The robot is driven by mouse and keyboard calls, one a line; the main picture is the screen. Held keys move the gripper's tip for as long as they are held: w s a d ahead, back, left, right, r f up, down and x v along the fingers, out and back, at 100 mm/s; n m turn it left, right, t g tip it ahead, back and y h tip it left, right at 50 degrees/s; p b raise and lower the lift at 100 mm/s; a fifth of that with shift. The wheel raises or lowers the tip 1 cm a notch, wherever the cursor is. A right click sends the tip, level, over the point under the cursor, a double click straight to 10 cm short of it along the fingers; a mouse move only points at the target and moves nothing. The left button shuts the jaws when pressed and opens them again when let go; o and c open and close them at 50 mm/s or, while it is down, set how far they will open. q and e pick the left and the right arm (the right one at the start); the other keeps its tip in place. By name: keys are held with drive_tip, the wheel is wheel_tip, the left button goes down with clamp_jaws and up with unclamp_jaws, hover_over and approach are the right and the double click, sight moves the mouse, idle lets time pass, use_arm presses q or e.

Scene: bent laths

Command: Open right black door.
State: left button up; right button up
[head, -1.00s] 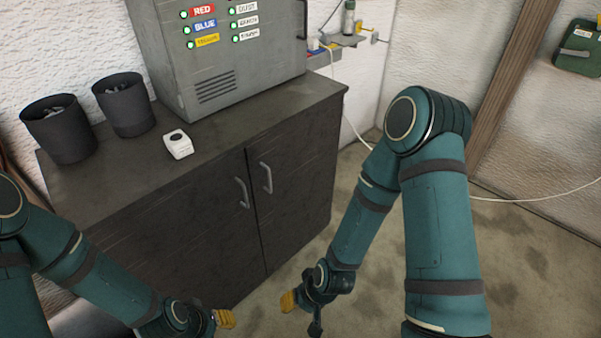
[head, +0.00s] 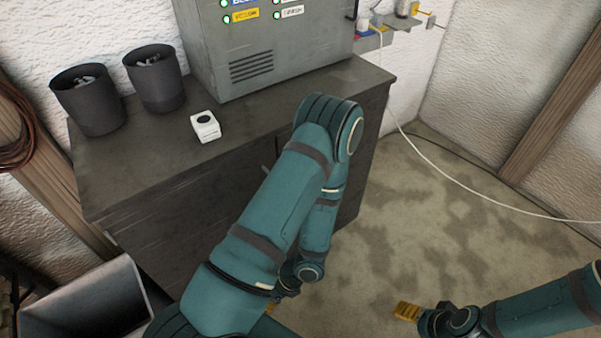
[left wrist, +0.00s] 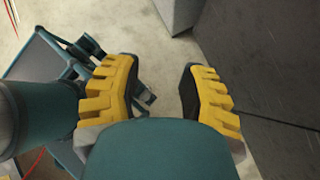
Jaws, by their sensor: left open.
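The right black door (head: 369,150) is part of the dark cabinet's front and looks closed. My left arm covers most of it in the head view, and its handle is mostly hidden. My left gripper (head: 271,307) is low before the cabinet, largely hidden behind my arm. In the left wrist view, my left gripper (left wrist: 160,98) has its two yellow fingers wide apart with nothing between them. A dark cabinet panel (left wrist: 265,60) stands right of the fingers, apart from them. My right gripper (head: 407,311) is low over the floor at the right; its opening cannot be made out.
A grey metal box (head: 262,60), a white device (head: 205,127) and two dark cups (head: 90,100) stand on the cabinet top (head: 150,165). A grey bin (head: 85,300) stands at the lower left.

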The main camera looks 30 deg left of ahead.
use_arm(q)
drive_tip(key=w+a+r+m+t+y, duration=0.3)
drive_tip(key=w+a+m+t+y, duration=0.55)
drive_tip(key=w, duration=0.45)
drive_tip(key=w+d+r+m+t+h, duration=0.2)
drive_tip(key=w+m+t, duration=0.2)
drive_tip(key=w+t, duration=0.25)
drive_tip(key=w+d+r+m+t+h, duration=0.3)
drive_tip(key=w+m+t, duration=0.25)
drive_tip(key=w, duration=0.25)
drive_tip(key=shift+n+t, duration=0.3)
drive_tip(key=shift+t, duration=0.05)
drive_tip(key=b+x, duration=0.1)
drive_tip(key=x, duration=1.2)
drive_tip(key=shift+a+b, duration=0.3)
drive_tip(key=shift+b, duration=0.05)
clamp_jaws()
